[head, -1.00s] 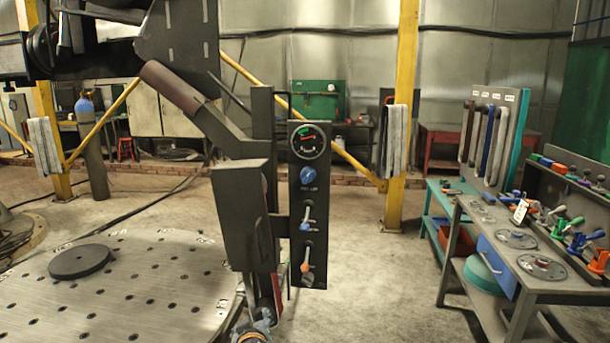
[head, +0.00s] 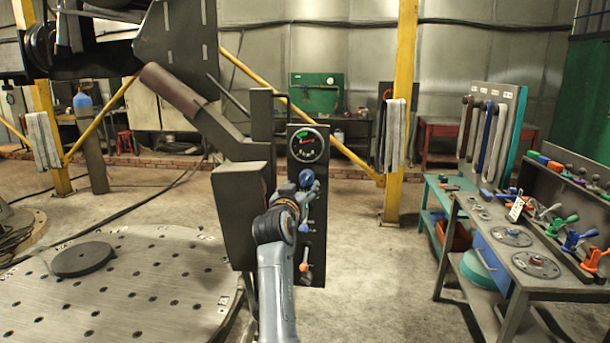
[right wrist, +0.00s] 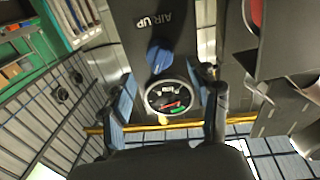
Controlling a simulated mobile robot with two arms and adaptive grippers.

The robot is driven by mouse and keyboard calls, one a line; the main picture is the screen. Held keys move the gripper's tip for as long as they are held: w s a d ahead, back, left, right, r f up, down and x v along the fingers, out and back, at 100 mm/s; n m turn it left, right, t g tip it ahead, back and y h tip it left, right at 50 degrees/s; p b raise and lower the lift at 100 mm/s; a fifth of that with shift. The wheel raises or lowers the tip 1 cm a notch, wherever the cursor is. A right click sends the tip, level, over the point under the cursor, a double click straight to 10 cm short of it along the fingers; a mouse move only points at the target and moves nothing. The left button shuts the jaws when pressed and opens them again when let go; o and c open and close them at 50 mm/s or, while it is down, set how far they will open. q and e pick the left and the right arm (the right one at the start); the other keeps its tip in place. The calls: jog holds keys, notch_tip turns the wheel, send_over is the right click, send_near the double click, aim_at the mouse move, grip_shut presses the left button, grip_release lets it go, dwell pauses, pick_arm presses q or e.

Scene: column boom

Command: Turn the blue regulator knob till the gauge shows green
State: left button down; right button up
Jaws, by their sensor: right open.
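The blue regulator knob (head: 306,177) sits on a dark upright panel (head: 313,262), just below the round gauge (head: 308,145). The wrist view shows the knob (right wrist: 158,56) and the gauge (right wrist: 168,97) upside down, with "AIR UP" lettered beside the knob. The gauge has a dark face with a green patch and a red mark; where the needle points is too small to tell. My right gripper (head: 309,187) is at the panel by the knob. In the wrist view its open fingers (right wrist: 168,78) frame the gauge and knob, with nothing held. My left gripper is out of view.
Two small handles, one blue (head: 304,228) and one orange (head: 304,266), stick out lower on the panel. A dark box (head: 240,215) stands close at its left. A perforated round plate (head: 150,300) lies at left, a workbench (head: 560,288) at right. Floor between is clear.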

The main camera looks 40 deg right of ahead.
aim_at(304, 181)
jog(key=p+x, duration=0.1)
jog(key=x, duration=0.4)
jog(key=shift+w+d, duration=0.25)
jog(key=shift+d, duration=0.1)
